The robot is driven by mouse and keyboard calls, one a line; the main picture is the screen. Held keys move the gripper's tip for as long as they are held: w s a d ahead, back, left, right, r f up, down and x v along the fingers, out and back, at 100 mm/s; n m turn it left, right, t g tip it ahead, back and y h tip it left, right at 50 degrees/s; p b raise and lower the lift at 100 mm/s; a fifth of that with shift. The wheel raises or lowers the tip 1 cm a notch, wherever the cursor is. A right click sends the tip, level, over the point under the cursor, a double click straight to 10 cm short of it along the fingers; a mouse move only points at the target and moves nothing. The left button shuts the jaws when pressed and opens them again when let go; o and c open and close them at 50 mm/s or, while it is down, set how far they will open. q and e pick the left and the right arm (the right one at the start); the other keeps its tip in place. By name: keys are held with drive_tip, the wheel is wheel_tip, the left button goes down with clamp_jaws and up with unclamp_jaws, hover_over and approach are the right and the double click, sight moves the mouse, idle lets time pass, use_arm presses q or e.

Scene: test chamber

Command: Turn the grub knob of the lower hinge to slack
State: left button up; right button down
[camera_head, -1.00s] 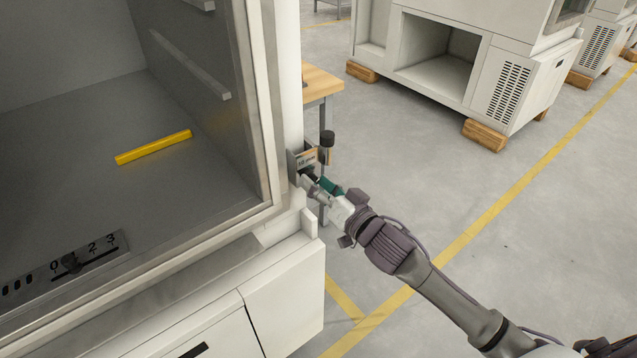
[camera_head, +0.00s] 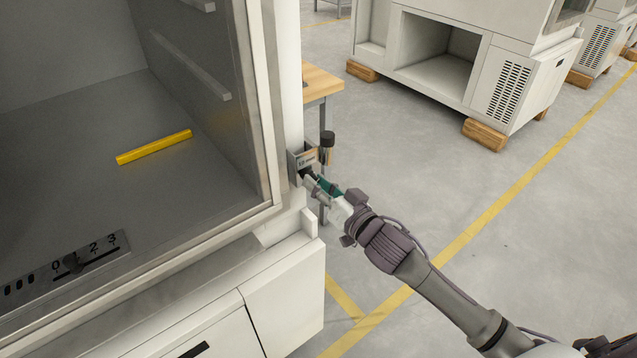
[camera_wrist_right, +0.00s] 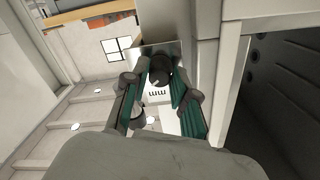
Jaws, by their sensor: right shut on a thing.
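The lower hinge (camera_head: 296,163) is a small metal bracket with a lettered plate on the cabinet's right front post. A dark upright cylinder (camera_head: 327,139) stands at its outer side. The dark, round grub knob (camera_wrist_right: 160,67) shows between the fingertips in the right wrist view, in front of the bright plate with dark marks. My right gripper (camera_head: 311,181), with teal finger pads, reaches the hinge from the lower right. In the wrist view the right gripper (camera_wrist_right: 160,82) is shut on the knob. The knob's setting cannot be read. My left gripper is not in view.
The cabinet's glass front (camera_head: 215,110) stands close left of the hinge, with a yellow bar (camera_head: 154,147) inside. A wooden-topped table (camera_head: 321,82) is behind the hinge. The floor (camera_head: 400,170) to the right is open, up to another cabinet (camera_head: 440,65) on wooden blocks.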

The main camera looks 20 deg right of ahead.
drive_tip(key=n+p, duration=0.4)
drive_tip(key=n, duration=1.8)
drive_tip(key=shift+n+p, duration=0.3)
drive_tip(key=shift+n, duration=0.1)
idle(0.3)
drive_tip(key=c, duration=0.9)
unclamp_jaws()
drive_tip(key=v, duration=1.2)
drive_tip(key=shift+r, duration=0.1)
